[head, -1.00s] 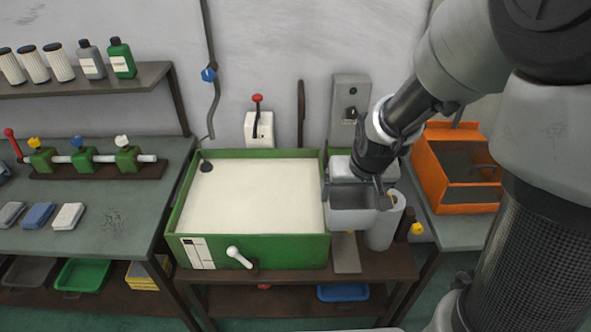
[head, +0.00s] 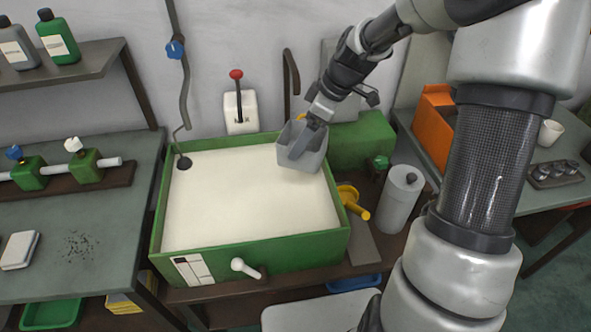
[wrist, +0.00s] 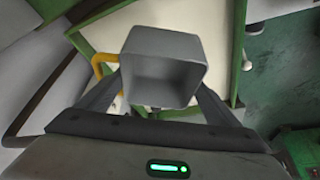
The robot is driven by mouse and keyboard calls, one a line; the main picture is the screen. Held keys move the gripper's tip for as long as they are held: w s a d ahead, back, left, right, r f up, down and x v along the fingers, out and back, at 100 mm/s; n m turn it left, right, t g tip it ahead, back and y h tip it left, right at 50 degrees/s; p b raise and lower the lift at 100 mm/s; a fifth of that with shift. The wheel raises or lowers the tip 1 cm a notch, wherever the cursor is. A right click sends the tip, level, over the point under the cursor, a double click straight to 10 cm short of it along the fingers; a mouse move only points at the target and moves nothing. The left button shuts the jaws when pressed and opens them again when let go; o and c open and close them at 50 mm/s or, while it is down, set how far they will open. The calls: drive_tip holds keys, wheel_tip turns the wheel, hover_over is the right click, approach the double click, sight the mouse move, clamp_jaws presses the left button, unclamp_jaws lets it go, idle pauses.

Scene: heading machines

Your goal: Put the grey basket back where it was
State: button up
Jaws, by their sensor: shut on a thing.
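The grey basket (head: 300,150) is a small open box. My gripper (head: 307,140) is shut on it and holds it over the back right corner of the green tank (head: 250,262) filled with pale liquid. In the wrist view the basket (wrist: 160,55) sits between my two fingers (wrist: 155,98), its opening showing an empty inside. The head view does not clearly show whether the basket touches the tank rim.
A green housing (head: 362,140), a yellow handle (head: 352,200) and a grey cylinder (head: 401,198) stand right of the tank. An orange bin (head: 432,125) is farther right. A red-knobbed lever (head: 237,95) and a hanging pipe (head: 183,90) are behind the tank.

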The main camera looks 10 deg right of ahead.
drive_tip(key=w+n, duration=0.1)
drive_tip(key=f+n+b, duration=0.1)
drive_tip(key=shift+w+d+n+g+y, duration=0.2)
drive_tip(key=shift+w+n+g+y, duration=0.1)
drive_tip(key=shift+w+g, duration=0.1)
drive_tip(key=n, duration=0.1)
drive_tip(key=n+g+b, duration=0.1)
drive_tip(key=shift+w+d+r+n, duration=0.3)
drive_tip(key=shift+w, duration=0.05)
drive_tip(key=shift+d, duration=0.1)
wheel_tip(320, 180, down, 13)
drive_tip(key=shift+n, duration=0.3)
drive_tip(key=w, duration=0.8)
drive_tip(key=shift+w+f, duration=0.2)
drive_tip(key=shift+w, duration=0.15)
drive_tip(key=shift+w+p, duration=0.5)
drive_tip(key=shift+w, duration=1.75)
drive_tip(key=shift+f, duration=0.55)
